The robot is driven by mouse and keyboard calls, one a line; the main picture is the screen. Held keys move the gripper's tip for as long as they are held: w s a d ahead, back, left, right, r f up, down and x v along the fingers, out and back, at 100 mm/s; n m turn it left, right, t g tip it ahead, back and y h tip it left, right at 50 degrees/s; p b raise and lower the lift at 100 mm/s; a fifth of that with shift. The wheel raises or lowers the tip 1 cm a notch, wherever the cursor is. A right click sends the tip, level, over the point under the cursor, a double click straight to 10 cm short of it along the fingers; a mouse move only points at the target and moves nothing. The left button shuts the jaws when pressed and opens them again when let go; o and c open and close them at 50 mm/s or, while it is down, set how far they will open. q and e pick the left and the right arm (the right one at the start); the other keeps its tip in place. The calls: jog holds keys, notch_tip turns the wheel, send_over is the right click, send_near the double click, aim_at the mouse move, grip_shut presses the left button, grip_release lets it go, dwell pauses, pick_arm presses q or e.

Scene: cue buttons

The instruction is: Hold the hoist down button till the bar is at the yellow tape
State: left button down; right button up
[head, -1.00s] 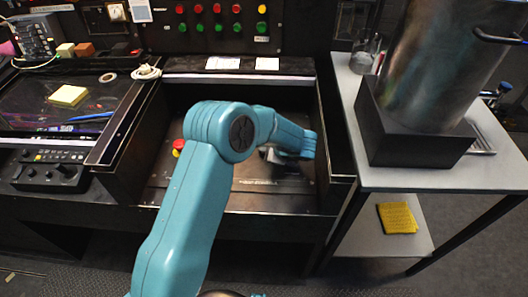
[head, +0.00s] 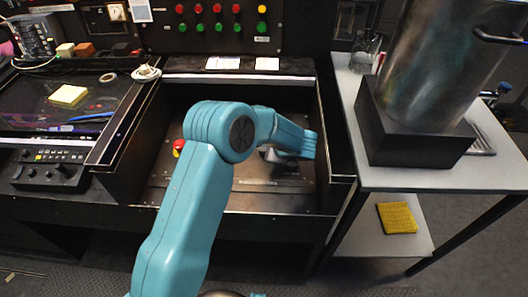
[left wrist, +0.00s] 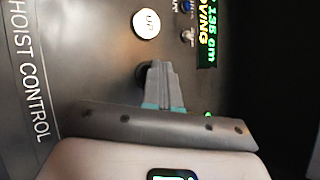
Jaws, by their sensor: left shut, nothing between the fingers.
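The dark hoist control panel (left wrist: 85,60) fills much of the left wrist view, with its lettering turned sideways. A white round UP button (left wrist: 146,23) sits on it. My left gripper (left wrist: 160,68) is shut and empty. Its fingertips are at a dark round button (left wrist: 140,75) beside the UP button, covering part of it; any label there is hidden. A green display (left wrist: 207,30) reads about 135 cm and "MOVING". In the head view my left gripper (head: 278,156) is low over the console recess, partly hidden by my arm. I do not see the bar, yellow tape or right gripper.
A red stop button (head: 179,146) stands left of my arm in the recess. Walls bound the recess on both sides. At right, a grey table (head: 400,178) bears a large metal cylinder (head: 435,65) on a black block (head: 410,140).

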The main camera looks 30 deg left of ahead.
pick_arm(q)
jog(key=shift+r, duration=0.1)
dwell(0.6)
jog(key=shift+r+p, duration=0.3)
jog(key=shift+r, duration=0.4)
jog(key=shift+r+p, duration=1.25)
jog(key=shift+r, duration=1.25)
